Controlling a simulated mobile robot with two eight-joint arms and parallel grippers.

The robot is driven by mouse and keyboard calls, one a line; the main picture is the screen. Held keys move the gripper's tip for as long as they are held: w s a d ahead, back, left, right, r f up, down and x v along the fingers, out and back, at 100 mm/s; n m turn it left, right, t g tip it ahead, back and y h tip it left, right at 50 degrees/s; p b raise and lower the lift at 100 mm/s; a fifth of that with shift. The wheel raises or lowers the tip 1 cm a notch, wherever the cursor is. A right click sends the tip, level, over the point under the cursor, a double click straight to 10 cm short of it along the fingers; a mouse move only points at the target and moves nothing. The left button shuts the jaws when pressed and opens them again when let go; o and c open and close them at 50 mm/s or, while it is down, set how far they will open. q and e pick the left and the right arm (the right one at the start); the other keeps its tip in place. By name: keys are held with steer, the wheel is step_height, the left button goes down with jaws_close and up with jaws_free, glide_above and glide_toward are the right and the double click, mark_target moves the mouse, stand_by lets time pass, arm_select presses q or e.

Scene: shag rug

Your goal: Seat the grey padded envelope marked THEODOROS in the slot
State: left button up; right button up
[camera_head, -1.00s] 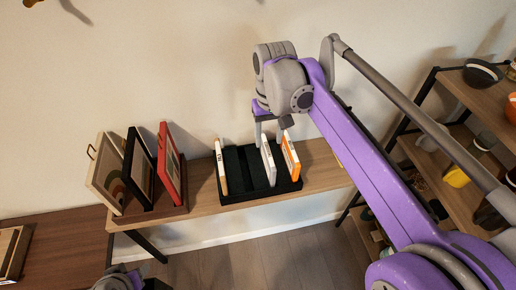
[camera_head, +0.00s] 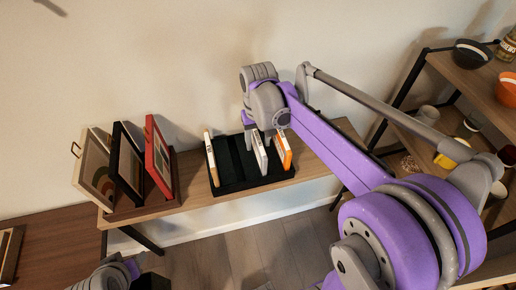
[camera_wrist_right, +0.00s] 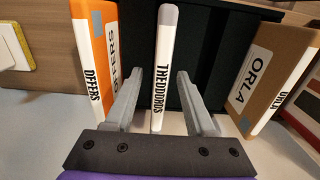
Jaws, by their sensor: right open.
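The grey padded envelope marked THEODOROS (camera_wrist_right: 163,65) has a white labelled spine and a grey end. In the head view it (camera_head: 260,155) stands slightly tilted in the black slotted rack (camera_head: 230,180), beside an orange item. My right gripper (camera_wrist_right: 158,80) is open, one finger on each side of the envelope's spine, with visible gaps. In the head view the right gripper (camera_head: 258,137) is at the envelope's top. The envelope's lower edge in the rack is hidden. Of my left arm, only a wrist part shows at the bottom left; its fingers cannot be made out.
An orange item (camera_wrist_right: 94,50) and a brown one marked ORLA (camera_wrist_right: 262,70) flank the envelope. Empty grooves lie left of it. Picture frames (camera_head: 160,160) stand left on the wooden bench (camera_head: 190,195). A shelf with bowls (camera_head: 474,52) is at right.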

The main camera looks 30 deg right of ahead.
jaws_close()
stand_by(0.5)
